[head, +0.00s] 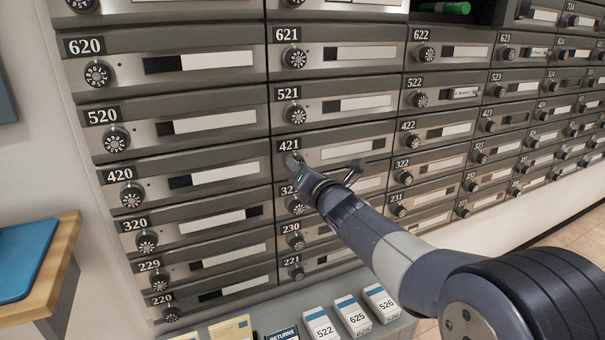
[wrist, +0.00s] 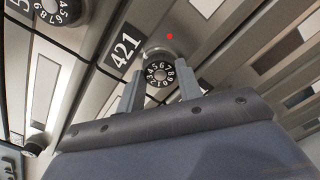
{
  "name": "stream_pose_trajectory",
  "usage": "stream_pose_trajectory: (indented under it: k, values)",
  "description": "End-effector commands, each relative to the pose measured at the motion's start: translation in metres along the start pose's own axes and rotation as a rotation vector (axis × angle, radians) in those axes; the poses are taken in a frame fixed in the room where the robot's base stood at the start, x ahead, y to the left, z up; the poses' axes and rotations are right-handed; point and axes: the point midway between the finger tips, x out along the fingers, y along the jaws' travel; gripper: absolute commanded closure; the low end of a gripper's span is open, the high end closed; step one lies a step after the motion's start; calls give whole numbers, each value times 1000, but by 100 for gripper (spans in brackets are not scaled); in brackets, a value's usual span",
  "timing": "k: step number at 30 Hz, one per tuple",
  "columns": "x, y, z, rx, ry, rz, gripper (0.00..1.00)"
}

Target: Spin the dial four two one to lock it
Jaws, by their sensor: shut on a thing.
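The mailbox door marked 421 (head: 350,150) is in the middle of the bank in the head view and lies flush with its neighbours. Its number plate also shows in the wrist view (wrist: 124,47). Its round black dial (wrist: 158,73) with white numerals shows between my fingers in the wrist view. My gripper (head: 296,163) is shut on this dial, one finger on each side. In the head view my gripper hides most of the dial. A small red light (wrist: 169,36) glows just above the dial in the wrist view.
Other doors with dials surround it closely, including 521 (head: 292,93) above and 420 (head: 131,195) to the left. A ledge below holds several labelled boxes (head: 352,316). An open compartment (head: 455,12) at the top holds a green rolled item. A wooden-edged counter (head: 62,262) stands at the left.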

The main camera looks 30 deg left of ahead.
Motion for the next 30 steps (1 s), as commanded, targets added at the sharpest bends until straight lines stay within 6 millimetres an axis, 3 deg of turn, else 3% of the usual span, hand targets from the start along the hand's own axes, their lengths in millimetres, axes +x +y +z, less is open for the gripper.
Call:
stream_pose_trajectory:
  k: [30]
  values:
    - [0,-1,1,966,0,-1,89]
